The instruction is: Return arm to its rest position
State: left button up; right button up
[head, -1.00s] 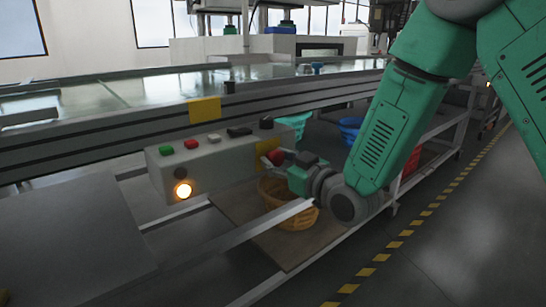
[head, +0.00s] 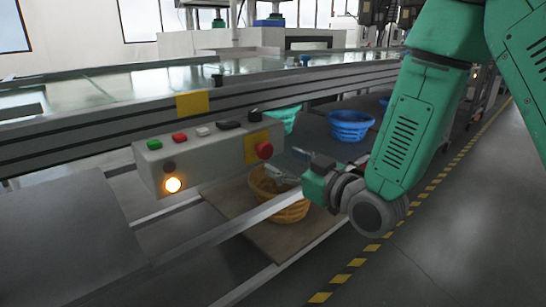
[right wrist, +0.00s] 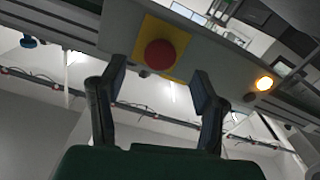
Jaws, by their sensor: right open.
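My right arm (head: 405,130) comes in from the upper right of the head view. Its right gripper (head: 302,165) is to the right of the control box and apart from it. In the right wrist view the gripper (right wrist: 162,82) has its two fingers spread with nothing between them. A red mushroom button (right wrist: 160,55) on a yellow plate shows beyond the fingertips. The same red button (head: 264,150) is at the right end of the grey control box (head: 210,160) in the head view. My left gripper is not in view.
The control box carries a green button (head: 154,144) and a lit orange lamp (head: 172,185). An orange basket (head: 290,212) and a blue basket (head: 350,124) stand on shelves under the tank's side (head: 100,128). Open floor (head: 450,230) lies at the right.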

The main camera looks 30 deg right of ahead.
jog(key=shift+s+d, duration=0.15)
jog(key=shift+s, duration=0.45)
jog(key=s+a+f+m+g+h, duration=0.1)
jog(key=s+f+g, duration=0.45)
jog(key=f, duration=0.75)
jog(key=s+f+m+g+h, duration=0.15)
jog(key=s+f+g, duration=0.35)
jog(key=f, duration=0.8)
jog(key=s+f+m+g+h, duration=0.1)
jog(key=s+f+g, duration=0.2)
jog(key=s+f, duration=0.5)
jog(key=s+f+m+g+h, duration=0.1)
jog(key=s+f+g, duration=0.25)
jog(key=s, duration=0.85)
notch_tip(320, 180, up, 14)
jog(key=p, duration=1.4)
jog(key=shift+a+p, duration=0.15)
jog(key=shift+p, duration=0.2)
